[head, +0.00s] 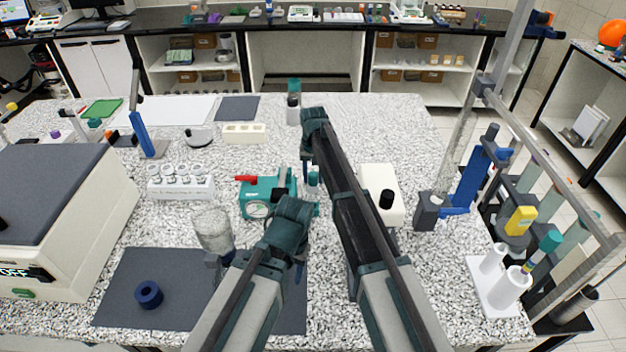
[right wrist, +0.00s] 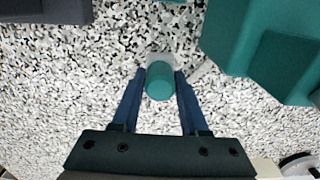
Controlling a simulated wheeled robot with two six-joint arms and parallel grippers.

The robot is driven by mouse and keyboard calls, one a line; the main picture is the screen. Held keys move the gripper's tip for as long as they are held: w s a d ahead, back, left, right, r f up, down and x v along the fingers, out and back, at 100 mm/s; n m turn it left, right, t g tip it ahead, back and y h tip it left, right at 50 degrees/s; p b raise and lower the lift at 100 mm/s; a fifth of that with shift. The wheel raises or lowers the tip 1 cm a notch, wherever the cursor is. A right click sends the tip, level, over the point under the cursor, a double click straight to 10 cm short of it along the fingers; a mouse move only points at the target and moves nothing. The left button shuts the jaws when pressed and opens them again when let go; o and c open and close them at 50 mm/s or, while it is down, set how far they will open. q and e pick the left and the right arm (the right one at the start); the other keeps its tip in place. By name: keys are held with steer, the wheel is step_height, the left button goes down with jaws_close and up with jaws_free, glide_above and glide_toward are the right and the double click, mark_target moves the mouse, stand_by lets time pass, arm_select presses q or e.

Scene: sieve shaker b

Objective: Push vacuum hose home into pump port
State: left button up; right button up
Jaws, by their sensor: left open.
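The teal vacuum pump (head: 252,192), with a round gauge and a red lever, stands mid-table; its teal side shows in the right wrist view (right wrist: 262,52). A short upright piece with a teal top and pale lower part (head: 313,180), seemingly the vacuum hose end, is just right of it. The pump port is not clearly visible.
A cream box (head: 380,185) stands right of my right arm. A glass jar (head: 213,228) and a white rack of cups (head: 180,187) are to the left. A dark mat (head: 130,270) holds a blue ring (head: 148,294).

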mark_target(313, 173)
jaws_close()
arm_select(q)
steer(key=shift+r, duration=0.1)
steer(key=shift+r+p, duration=2.95)
steer(key=shift+p, duration=0.1)
arm_select(e)
steer(key=shift+r, duration=3)
steer(key=shift+r+p, duration=1.5)
steer(key=shift+r, duration=0.05)
arm_select(q)
step_height(313, 173, up, 3)
steer(key=shift+f, duration=0.1)
arm_select(e)
steer(key=shift+f, duration=0.1)
arm_select(q)
steer(key=shift+w+f+b, duration=0.5)
steer(key=shift+f+b, duration=0.4)
steer(key=shift+b, duration=0.1)
arm_select(e)
steer(key=s+f, duration=0.2)
steer(key=s, duration=0.8)
